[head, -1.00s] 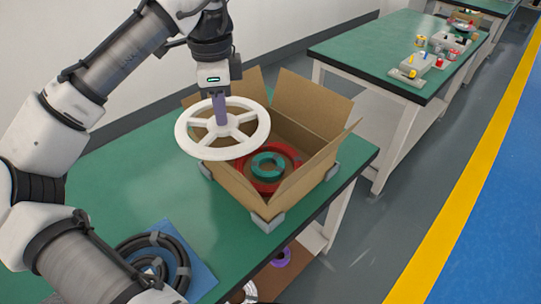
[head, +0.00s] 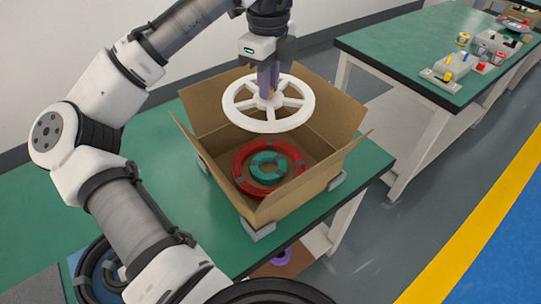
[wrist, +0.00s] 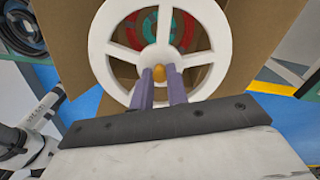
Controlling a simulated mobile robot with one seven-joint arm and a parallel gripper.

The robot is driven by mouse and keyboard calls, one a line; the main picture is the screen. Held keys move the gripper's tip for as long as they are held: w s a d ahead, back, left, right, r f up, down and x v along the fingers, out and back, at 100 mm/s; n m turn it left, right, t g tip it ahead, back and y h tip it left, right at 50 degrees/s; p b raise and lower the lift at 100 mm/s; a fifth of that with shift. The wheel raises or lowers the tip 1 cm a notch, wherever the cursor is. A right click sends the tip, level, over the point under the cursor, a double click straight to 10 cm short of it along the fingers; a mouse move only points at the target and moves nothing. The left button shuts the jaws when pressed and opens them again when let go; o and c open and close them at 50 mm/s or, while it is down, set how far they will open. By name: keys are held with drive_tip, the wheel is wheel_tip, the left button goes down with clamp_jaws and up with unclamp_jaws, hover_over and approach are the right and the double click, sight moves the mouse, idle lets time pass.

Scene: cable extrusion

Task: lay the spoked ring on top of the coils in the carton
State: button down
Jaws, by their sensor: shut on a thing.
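The white spoked ring (head: 244,115) hangs from my gripper (head: 269,88), which is shut on its central hub. In the wrist view the purple fingers of my gripper (wrist: 160,84) close on an orange-tipped knob at the middle of the ring (wrist: 104,50). The ring is held over the open cardboard carton (head: 296,202), above its far part and apart from the coils. Inside the carton lie a red coil (head: 241,178) and, within it, a smaller teal coil (head: 268,177). In the wrist view both coils show partly behind the ring's spokes.
The carton's flaps stand open around it on the green table (head: 152,130), with grey corner blocks at its base. Black coils (head: 90,270) lie at the lower left. A second green-topped bench (head: 400,50) with small items stands at the right, across an aisle.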

wheel_tip(320, 180, down, 19)
drive_tip(key=shift+r+p, duration=0.1)
drive_tip(key=shift+p, duration=0.25)
drive_tip(key=shift+f, duration=0.6)
drive_tip(key=c, duration=1.4)
unclamp_jaws()
wheel_tip(320, 180, up, 13)
drive_tip(key=shift+r+b, duration=0.1)
drive_tip(key=shift+b, duration=0.35)
